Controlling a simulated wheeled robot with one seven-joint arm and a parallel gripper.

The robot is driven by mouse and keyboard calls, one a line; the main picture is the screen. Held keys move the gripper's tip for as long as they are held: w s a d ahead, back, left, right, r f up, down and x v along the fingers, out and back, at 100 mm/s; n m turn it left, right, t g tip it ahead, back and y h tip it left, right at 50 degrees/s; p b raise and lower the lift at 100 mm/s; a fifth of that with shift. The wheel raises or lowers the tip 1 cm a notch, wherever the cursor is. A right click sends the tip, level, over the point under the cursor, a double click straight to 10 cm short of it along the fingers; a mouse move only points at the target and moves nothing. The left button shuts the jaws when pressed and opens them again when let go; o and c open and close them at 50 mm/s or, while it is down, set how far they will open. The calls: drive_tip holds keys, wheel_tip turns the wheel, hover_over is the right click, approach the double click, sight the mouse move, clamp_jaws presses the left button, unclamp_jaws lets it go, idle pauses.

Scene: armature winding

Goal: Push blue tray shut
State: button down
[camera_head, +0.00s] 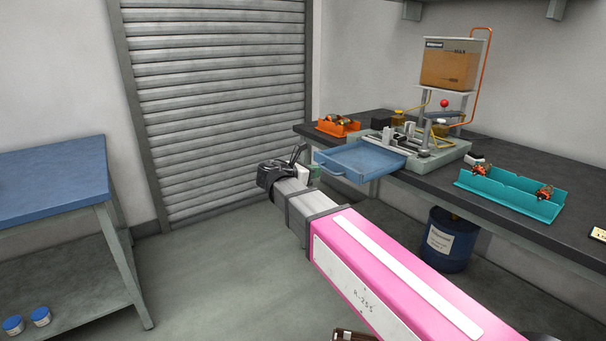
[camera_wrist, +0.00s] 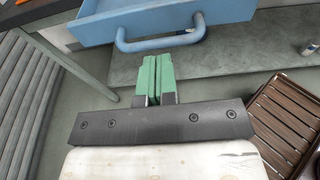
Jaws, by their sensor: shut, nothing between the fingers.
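The blue tray (camera_head: 362,160) is a shallow drawer pulled out past the front edge of the dark bench, below the winding machine (camera_head: 437,150). In the wrist view the tray's front (camera_wrist: 125,22) fills the top, with its blue handle (camera_wrist: 160,40) jutting toward me. My gripper (camera_wrist: 158,74) is shut and empty, its two green fingers side by side. The fingertips show just below the handle's bar; I cannot tell whether they touch it. In the head view my gripper (camera_head: 315,172) is at the tray's front left, partly hidden by my wrist.
The dark bench (camera_head: 530,165) carries an orange tray (camera_head: 338,129) and a teal tray (camera_head: 510,195) with armatures. A blue drum (camera_head: 450,240) stands beneath. A blue-topped table (camera_head: 50,180) is at left. A brown slatted rack (camera_wrist: 285,120) shows at the wrist view's right. The floor between is clear.

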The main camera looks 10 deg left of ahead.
sight(367, 160)
drive_tip(key=shift+x, duration=1.25)
drive_tip(key=r+x, duration=0.1)
drive_tip(key=x, duration=0.6)
drive_tip(key=r+x, duration=0.2)
drive_tip(key=x, duration=0.6)
drive_tip(key=r+x, duration=0.1)
drive_tip(key=x, duration=0.7)
drive_tip(key=shift+w+d+r, duration=0.25)
drive_tip(key=shift+d+r, duration=0.1)
drive_tip(key=shift+r, duration=0.1)
drive_tip(key=shift+w, duration=0.1)
